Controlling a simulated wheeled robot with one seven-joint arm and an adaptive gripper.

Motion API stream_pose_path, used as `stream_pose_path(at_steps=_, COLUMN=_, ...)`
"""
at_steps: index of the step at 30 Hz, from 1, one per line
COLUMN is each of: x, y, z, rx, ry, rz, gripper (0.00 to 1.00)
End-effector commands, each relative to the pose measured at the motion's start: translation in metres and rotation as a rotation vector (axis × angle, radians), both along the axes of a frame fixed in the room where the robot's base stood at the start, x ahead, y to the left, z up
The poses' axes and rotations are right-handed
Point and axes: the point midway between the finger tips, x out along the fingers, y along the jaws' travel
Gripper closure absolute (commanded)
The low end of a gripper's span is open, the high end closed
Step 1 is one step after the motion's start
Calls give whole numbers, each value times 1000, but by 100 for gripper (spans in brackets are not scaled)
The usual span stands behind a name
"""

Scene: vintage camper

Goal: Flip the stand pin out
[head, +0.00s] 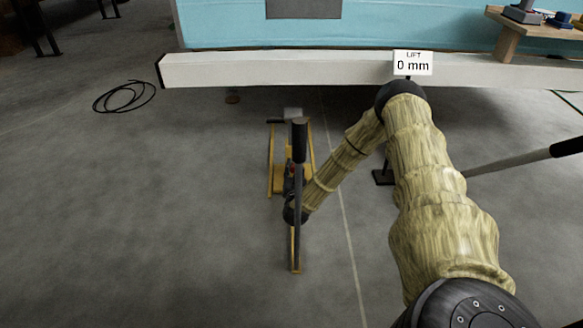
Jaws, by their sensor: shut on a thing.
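A yellow-framed jack-like stand (271,160) sits on the floor at the centre, just in front of the white beam. A dark upright handle with a black grip (299,142) rises in front of it. My arm comes in from the right and ends in a dark wrist low beside the stand. My gripper (290,188) is small and partly hidden behind the handle, at the middle of the stand. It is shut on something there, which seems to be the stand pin. The pin cannot be made out clearly. A small red part shows just above my gripper.
The white beam (270,70) runs along the blue camper body, with a "LIFT 0 mm" sign (413,63) on it. A black cable coil (124,96) lies at left. A grey bar (507,159) with a black end lies right of my arm.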

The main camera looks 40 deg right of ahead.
Motion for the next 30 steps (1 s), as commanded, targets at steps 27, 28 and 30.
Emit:
stream_pose_path(at_steps=27, x=1, y=0, z=33, rx=0, ry=-1, rz=0, gripper=49)
stream_pose_path(at_steps=28, x=1, y=0, z=37, rx=1, ry=-2, rz=1, gripper=49)
stream_pose_path(at_steps=30, x=1, y=0, z=44, rx=0, ry=-3, rz=0, gripper=49)
